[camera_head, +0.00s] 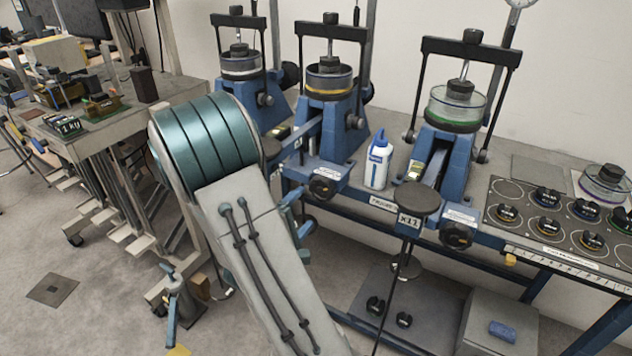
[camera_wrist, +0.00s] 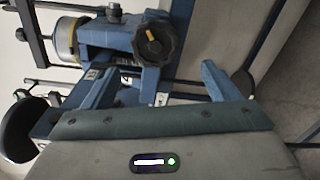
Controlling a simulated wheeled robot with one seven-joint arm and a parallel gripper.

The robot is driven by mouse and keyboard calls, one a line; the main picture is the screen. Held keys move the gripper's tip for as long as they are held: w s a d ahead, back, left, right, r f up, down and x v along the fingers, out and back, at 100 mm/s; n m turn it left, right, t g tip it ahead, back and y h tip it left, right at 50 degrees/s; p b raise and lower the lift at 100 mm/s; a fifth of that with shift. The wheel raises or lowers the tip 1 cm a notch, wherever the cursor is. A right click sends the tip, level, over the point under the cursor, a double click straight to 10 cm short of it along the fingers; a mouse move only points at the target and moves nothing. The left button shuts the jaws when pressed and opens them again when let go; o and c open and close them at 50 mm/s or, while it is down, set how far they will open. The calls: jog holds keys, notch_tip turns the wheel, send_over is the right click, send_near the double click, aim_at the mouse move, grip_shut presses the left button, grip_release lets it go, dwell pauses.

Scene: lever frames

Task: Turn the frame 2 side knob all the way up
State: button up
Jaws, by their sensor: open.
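Three blue lever frames stand on the bench in the head view. The middle one (camera_head: 322,125), which I take as frame 2, has a black lobed knob (camera_head: 325,187) with an orange mark low on its front. In the wrist view a black lobed knob (camera_wrist: 155,40) with an orange mark shows large at upper middle. I cannot read a frame number beside it. My gripper (camera_head: 296,212) is open and empty, just left of and below the knob in the head view. In the wrist view its blue fingers (camera_wrist: 182,82) are spread below the knob, apparently not gripping it.
A white bottle (camera_head: 377,160) with a blue cap stands right of the middle frame. The right frame (camera_head: 452,165) has a hanging weight beside it. A tray of round parts (camera_head: 545,222) lies at the right. A cluttered side table (camera_head: 75,125) stands left. Open floor is at lower left.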

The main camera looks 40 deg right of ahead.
aim_at(320, 191)
jog(key=b+x, duration=0.1)
jog(key=x, duration=0.2)
jog(key=b+x, duration=0.1)
jog(key=x, duration=0.2)
jog(key=b+x, duration=0.1)
jog(key=x, duration=0.2)
jog(key=shift+d+r, duration=0.25)
jog(key=shift+d, duration=0.2)
jog(key=shift+a, duration=0.1)
jog(key=c, duration=1.3)
